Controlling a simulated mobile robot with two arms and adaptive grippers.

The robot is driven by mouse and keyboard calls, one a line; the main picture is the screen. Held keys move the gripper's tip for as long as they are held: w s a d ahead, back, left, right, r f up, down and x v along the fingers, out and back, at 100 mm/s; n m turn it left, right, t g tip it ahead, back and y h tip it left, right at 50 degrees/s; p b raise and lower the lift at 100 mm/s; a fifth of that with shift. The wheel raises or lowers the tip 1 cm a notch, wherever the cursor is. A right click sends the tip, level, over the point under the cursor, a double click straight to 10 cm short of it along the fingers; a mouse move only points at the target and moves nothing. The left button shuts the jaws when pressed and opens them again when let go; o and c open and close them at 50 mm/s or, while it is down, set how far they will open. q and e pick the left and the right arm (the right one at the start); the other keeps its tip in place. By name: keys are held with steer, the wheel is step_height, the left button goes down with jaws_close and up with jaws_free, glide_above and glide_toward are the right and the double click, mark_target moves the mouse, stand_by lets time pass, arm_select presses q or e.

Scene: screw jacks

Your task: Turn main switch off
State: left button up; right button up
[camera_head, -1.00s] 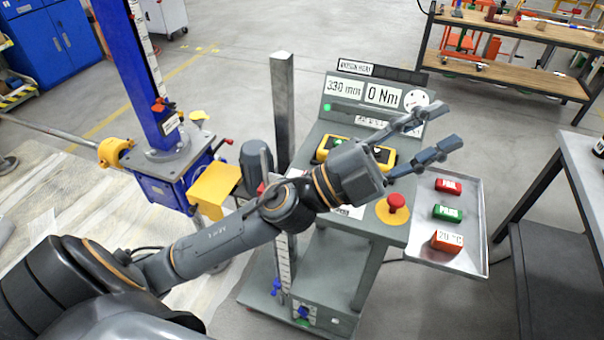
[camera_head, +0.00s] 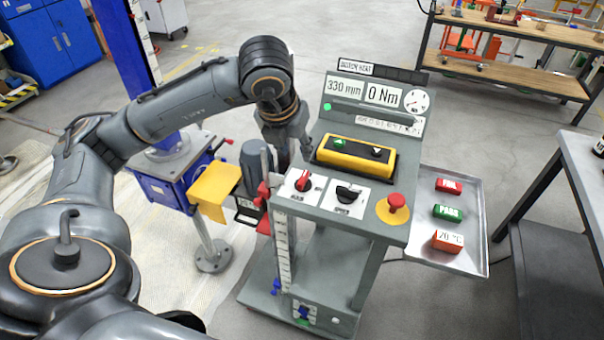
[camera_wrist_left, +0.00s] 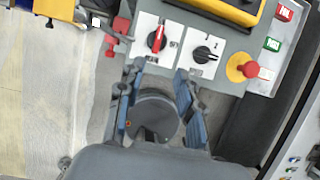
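A red rotary switch (camera_head: 304,182) sits on a white plate at the left of the grey console's front panel. It also shows in the left wrist view (camera_wrist_left: 156,40), its handle pointing roughly up the picture there. A black rotary knob (camera_head: 349,193) on another white plate is to its right, also in the left wrist view (camera_wrist_left: 203,54). My left gripper (camera_wrist_left: 158,71) is open and empty, its fingers apart and directed toward the red switch without touching it. In the head view, the forearm and wrist hang down behind the panel's left edge, with the fingers barely visible. My right gripper is not in view.
A yellow button box (camera_head: 355,158) lies behind the knobs. A red emergency button (camera_head: 396,201) on a yellow disc is at the panel's right. A metal tray (camera_head: 470,264) with small coloured blocks is beside the console. A blue jack column (camera_head: 132,60) stands at left.

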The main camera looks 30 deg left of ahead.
mark_target(303, 177)
arm_select(q)
steer(key=p+x, duration=0.3)
steer(key=x, duration=0.9)
steer(key=shift+w+a+f+p, duration=0.1)
steer(key=shift+a+f+p, duration=0.05)
steer(key=shift+p, duration=0.15)
steer(key=shift+w+f, duration=0.2)
steer(key=shift+f, duration=0.5)
jaws_close()
